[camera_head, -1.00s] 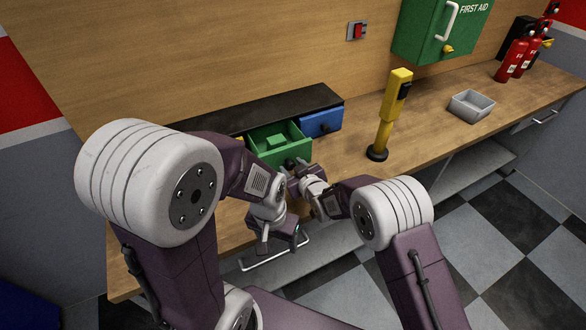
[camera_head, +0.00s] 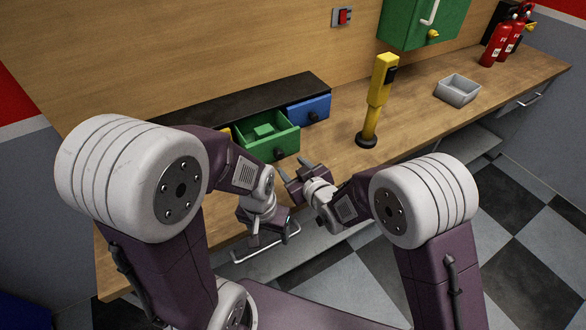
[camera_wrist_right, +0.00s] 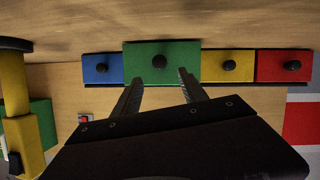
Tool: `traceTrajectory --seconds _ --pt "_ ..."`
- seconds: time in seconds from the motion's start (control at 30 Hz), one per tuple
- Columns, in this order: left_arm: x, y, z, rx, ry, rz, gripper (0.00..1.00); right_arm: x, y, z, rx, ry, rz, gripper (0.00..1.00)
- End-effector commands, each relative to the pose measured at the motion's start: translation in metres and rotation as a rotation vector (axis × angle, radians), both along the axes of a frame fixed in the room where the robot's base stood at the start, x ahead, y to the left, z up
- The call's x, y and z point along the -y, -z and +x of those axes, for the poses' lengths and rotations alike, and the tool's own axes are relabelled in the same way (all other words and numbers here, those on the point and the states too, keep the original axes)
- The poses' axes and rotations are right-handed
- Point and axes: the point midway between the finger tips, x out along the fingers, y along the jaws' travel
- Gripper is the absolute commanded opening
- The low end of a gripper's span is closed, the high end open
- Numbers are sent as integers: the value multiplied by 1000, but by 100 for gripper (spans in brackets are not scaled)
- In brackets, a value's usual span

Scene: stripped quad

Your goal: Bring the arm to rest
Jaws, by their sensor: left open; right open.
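My right gripper (camera_head: 293,170) is open and empty above the worktop, just in front of the green drawer (camera_head: 276,150) and apart from it. In the right wrist view, its two fingers (camera_wrist_right: 158,82) stand apart below the green drawer front (camera_wrist_right: 180,65) with its black knob. My left gripper (camera_head: 270,238) hangs lower, near the worktop's front edge. It is open, with nothing visible in it. The green drawer is pulled out, and a green block (camera_head: 264,130) lies inside.
The blue drawer (camera_head: 309,110) is shut. Yellow (camera_wrist_right: 228,65) and red (camera_wrist_right: 283,66) drawers show in the wrist view. A yellow post (camera_head: 380,85) stands on the worktop (camera_head: 420,120), with a grey tray (camera_head: 457,90) to its right. The worktop between post and tray is clear.

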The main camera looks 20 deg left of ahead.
Motion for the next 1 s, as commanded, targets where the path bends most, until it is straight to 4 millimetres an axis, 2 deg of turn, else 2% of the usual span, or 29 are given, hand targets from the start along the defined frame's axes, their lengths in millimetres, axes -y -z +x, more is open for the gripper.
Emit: traceTrajectory --seconds 0.4,0.47,0.53,0.57,0.67,0.7,0.77,0.8,0.83,0.87,0.9,0.97,1.0 --pt "0 0 0 0 0 0 65 0 0 1 0 1 -1 50" --pt "0 0 0 0 0 0 65 8 -1 7 1 19 1 50" --pt "0 0 0 0 0 0 65 27 -16 27 23 69 17 50" --pt "0 0 0 0 0 0 65 40 -28 38 40 101 30 50" --pt "0 0 0 0 0 0 65 110 -73 74 93 246 63 50" --pt "0 0 0 0 0 0 65 147 -83 82 87 317 55 50" --pt "0 0 0 0 0 0 65 204 -85 81 26 430 26 50" --pt "0 0 0 0 0 0 65 241 -80 73 -40 507 2 50" --pt "0 0 0 0 0 0 65 267 -73 63 -101 563 -15 50" --pt "0 0 0 0 0 0 65 290 -64 49 -172 616 -34 50" --pt "0 0 0 0 0 0 65 316 -49 26 -274 681 -56 50" --pt "0 0 0 0 0 0 65 343 -24 -15 -444 761 -89 50" --pt "0 0 0 0 0 0 65 353 -9 -45 -557 798 -111 50"
